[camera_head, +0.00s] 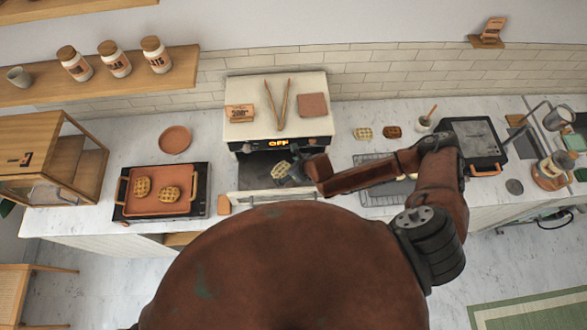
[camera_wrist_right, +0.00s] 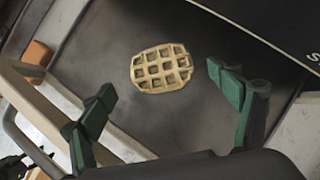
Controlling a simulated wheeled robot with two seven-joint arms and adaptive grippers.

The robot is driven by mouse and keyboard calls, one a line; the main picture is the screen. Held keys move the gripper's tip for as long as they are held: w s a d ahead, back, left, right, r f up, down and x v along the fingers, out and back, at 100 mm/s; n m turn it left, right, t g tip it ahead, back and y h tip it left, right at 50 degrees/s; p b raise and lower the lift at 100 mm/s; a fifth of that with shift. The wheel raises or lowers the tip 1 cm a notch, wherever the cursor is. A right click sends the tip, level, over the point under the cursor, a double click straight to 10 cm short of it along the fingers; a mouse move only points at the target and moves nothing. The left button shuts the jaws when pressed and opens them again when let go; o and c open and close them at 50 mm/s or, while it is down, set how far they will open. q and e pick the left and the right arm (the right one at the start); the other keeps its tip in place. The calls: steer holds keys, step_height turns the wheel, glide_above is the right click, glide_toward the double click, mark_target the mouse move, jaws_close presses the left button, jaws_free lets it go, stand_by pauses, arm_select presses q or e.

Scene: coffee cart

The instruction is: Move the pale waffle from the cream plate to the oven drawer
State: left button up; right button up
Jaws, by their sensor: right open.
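The pale waffle (camera_head: 281,170) lies flat on the dark floor of the pulled-out oven drawer (camera_head: 255,172), under the oven (camera_head: 240,127). The right wrist view shows the whole waffle (camera_wrist_right: 161,68) on the dark drawer floor (camera_wrist_right: 150,118), with nothing gripping it. My right gripper (camera_head: 296,172) is open, just beside and above the waffle. Its two green fingers stand apart on either side of the picture (camera_wrist_right: 160,84), clear of the waffle. I cannot make out the cream plate in either view. My left gripper is not in view.
The oven top holds tongs (camera_head: 278,104) and its display reads OFF. A griddle (camera_head: 160,190) with two browned waffles stands left, below a terracotta plate (camera_head: 175,139). My right arm covers part of the counter.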

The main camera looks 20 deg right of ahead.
steer(key=v, duration=0.8)
steer(key=shift+r+b, duration=0.3)
steer(key=shift+b, duration=0.15)
steer(key=shift+s+d, duration=0.1)
